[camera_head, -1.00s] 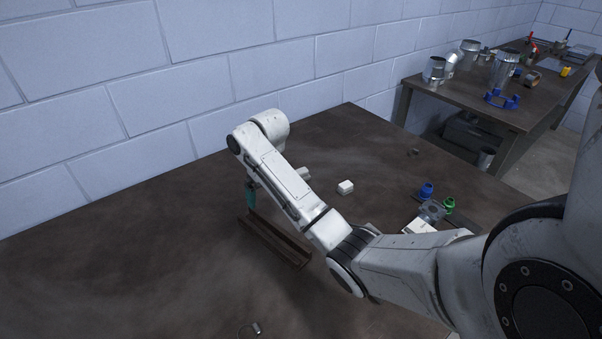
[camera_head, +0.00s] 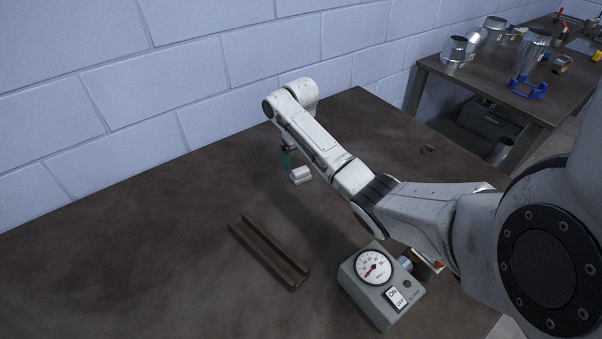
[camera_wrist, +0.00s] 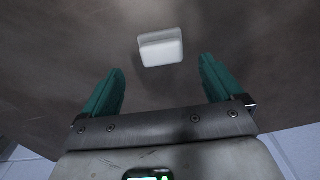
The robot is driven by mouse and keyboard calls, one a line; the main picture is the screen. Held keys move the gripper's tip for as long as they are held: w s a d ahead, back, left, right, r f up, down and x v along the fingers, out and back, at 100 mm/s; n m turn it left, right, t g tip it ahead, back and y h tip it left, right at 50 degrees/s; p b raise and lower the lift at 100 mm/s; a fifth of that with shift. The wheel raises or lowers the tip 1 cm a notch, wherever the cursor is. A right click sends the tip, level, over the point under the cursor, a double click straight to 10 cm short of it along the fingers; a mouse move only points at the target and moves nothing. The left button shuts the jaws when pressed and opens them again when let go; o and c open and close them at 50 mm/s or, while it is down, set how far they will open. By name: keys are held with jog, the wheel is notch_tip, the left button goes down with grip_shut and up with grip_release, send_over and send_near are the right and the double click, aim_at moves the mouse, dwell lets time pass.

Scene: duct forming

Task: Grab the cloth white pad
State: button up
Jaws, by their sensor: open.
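The white pad (camera_head: 300,175) is a small block with rounded edges lying on the brown table (camera_head: 120,245). In the head view it sits just right of my gripper (camera_head: 286,161). In the wrist view the pad (camera_wrist: 161,48) lies ahead of my open gripper (camera_wrist: 160,80), roughly centred between the two green fingers and beyond their tips. Nothing is between the fingers, and they appear apart from the pad. My arm hides part of the table to the right of the pad.
A dark channel-shaped rail (camera_head: 268,250) lies nearer on the table. A grey gauge box (camera_head: 381,287) with a dial and ON/OFF switch stands at the lower right. A second table (camera_head: 490,85) with metal duct pieces is at the back right. The left tabletop is clear.

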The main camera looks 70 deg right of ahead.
aim_at(300, 169)
jog(key=shift+a+f+p, duration=0.15)
jog(key=shift+f+p, duration=0.3)
jog(key=shift+f, duration=2.2)
jog(key=shift+c, duration=0.3)
jog(key=c, duration=1.1)
jog(key=shift+w+r, duration=0.1)
